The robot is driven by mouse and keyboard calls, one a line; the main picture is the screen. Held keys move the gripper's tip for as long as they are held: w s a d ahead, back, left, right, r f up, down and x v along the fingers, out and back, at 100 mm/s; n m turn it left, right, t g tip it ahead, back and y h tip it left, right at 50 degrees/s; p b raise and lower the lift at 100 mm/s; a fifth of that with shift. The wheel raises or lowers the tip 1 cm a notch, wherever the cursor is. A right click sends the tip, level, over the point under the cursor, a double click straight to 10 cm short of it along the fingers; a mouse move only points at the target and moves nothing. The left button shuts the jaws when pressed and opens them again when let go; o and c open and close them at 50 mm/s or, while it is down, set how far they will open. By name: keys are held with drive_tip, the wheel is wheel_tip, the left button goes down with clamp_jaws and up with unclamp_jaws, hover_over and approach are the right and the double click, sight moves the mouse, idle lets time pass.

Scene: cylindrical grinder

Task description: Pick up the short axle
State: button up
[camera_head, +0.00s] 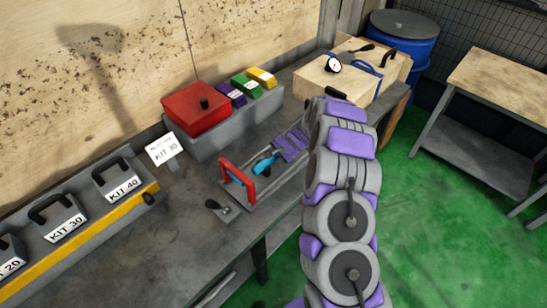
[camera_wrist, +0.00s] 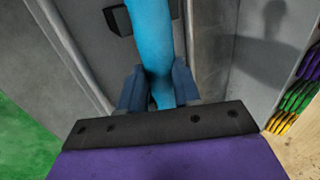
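A light blue bar (camera_wrist: 152,40), which looks like the axle, runs from the top of the wrist view down between the two fingers of my gripper (camera_wrist: 157,88). The fingers lie close along both its sides, and I see no clear gap. Whether they press on it I cannot tell. In the head view, blue parts (camera_head: 265,161) show beside and through a red frame (camera_head: 237,181) on the bench. My purple gripper body is just up and right of them, and its fingertips are too small to make out there.
A grey bench (camera_head: 185,235) carries a red box (camera_head: 196,110), several coloured blocks, a KIT 80 card (camera_head: 163,149) and labelled kit weights (camera_head: 120,184). A wooden box (camera_head: 333,86) with a gauge stands at the back right. Green floor (camera_head: 450,240) is open at the right.

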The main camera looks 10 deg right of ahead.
drive_tip(key=shift+s+a, duration=0.1)
drive_tip(key=shift+a, duration=0.15)
clamp_jaws()
